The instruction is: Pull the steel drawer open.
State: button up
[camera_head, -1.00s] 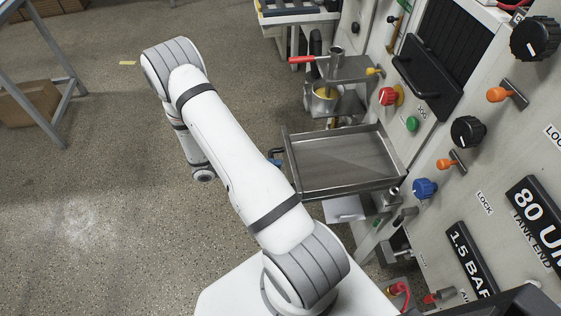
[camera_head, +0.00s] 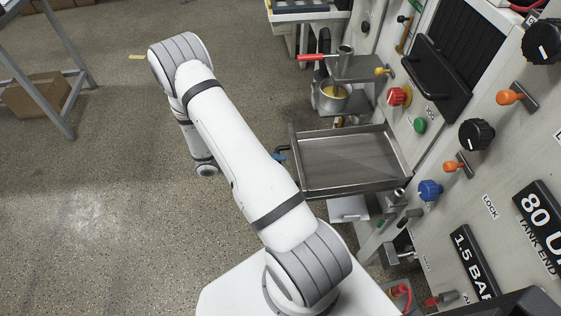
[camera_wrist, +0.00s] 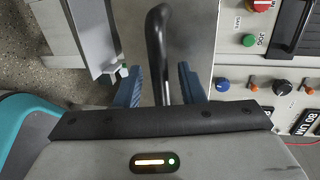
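The steel drawer (camera_head: 350,160) is a shallow, open-topped metal tray jutting left from the machine front. In the wrist view its grey surface (camera_wrist: 194,35) lies behind a dark curved handle bar (camera_wrist: 157,45). My gripper (camera_wrist: 159,85) has two blue fingers, one on each side of the bar. Gaps show between the bar and both fingers, so it is open around the handle, not clamped. In the head view only a bit of blue finger shows at the drawer's left edge; my white arm hides the rest.
The machine panel (camera_head: 460,215) with knobs and levers stands to the right. A red-handled valve and a cup (camera_head: 331,98) sit behind the drawer. A white box-like part (camera_head: 348,208) is below it. Floor to the left is clear up to a table frame with a cardboard box (camera_head: 38,95).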

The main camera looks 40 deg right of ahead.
jog(key=v, duration=0.7)
dwell(0.3)
jog(key=s+a+r+m+t+y, duration=0.3)
jog(key=s+r+m+y, duration=0.1)
jog(key=r+m, duration=0.5)
jog(key=s+a+r+m+t+y+p, duration=0.1)
jog(key=s+a+r+m+t+y, duration=0.2)
jog(key=r+m, duration=0.7)
jog(key=s+a+r+m+t+y, duration=0.3)
jog(key=s+a+r+m+y, duration=0.1)
jog(key=r+m, duration=0.6)
jog(key=shift+s+a+m+t+y, duration=0.25)
jog(key=shift+s+m+y, duration=0.45)
jog(key=shift+y, duration=0.7)
jog(key=shift+w+d+r, duration=0.15)
